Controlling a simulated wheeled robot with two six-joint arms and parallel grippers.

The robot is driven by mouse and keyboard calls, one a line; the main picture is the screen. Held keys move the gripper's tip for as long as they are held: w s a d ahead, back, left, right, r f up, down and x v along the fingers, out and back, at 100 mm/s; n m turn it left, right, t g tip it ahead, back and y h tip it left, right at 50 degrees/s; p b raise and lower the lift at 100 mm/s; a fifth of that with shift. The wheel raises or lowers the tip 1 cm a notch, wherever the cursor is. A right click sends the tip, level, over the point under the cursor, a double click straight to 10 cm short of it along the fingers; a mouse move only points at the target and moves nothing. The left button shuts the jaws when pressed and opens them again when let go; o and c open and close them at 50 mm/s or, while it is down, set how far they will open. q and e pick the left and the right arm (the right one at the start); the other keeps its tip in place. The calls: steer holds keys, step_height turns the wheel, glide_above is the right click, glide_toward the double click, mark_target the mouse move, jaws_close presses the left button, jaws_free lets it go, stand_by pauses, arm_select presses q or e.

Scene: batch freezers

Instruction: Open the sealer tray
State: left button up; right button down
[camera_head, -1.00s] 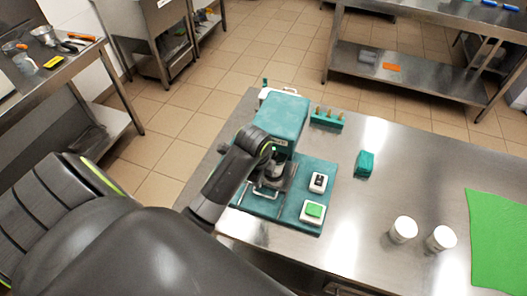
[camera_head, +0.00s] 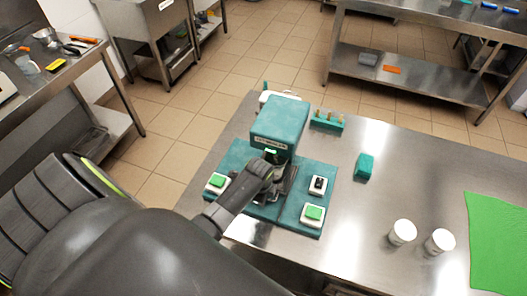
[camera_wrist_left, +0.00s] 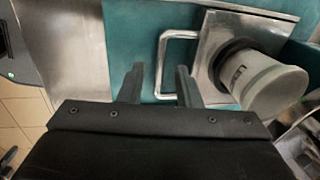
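The teal sealer (camera_head: 279,121) stands on a teal base on the steel table in the head view. In the left wrist view its metal tray (camera_wrist_left: 226,27) carries a pale cup-like cylinder (camera_wrist_left: 275,86) in a dark ring. A U-shaped metal handle (camera_wrist_left: 163,55) sticks out from the tray's left side. My left gripper (camera_wrist_left: 158,84) is open, with its two fingers apart. The handle's outer bar lies between the fingers; contact cannot be told. In the head view my left wrist hides the handle and much of the tray. My right gripper is out of view.
Green-button boxes (camera_head: 313,214) (camera_head: 217,182) and a black-switch box (camera_head: 318,185) sit on the base. Two white cups (camera_head: 402,232) (camera_head: 439,241), a teal block (camera_head: 364,166), a teal rack (camera_head: 327,121) and a green mat (camera_head: 497,243) are on the table, with bare steel between.

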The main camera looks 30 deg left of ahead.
arm_select(q)
steer(key=shift+f, duration=0.15)
jaws_close()
stand_by(0.4)
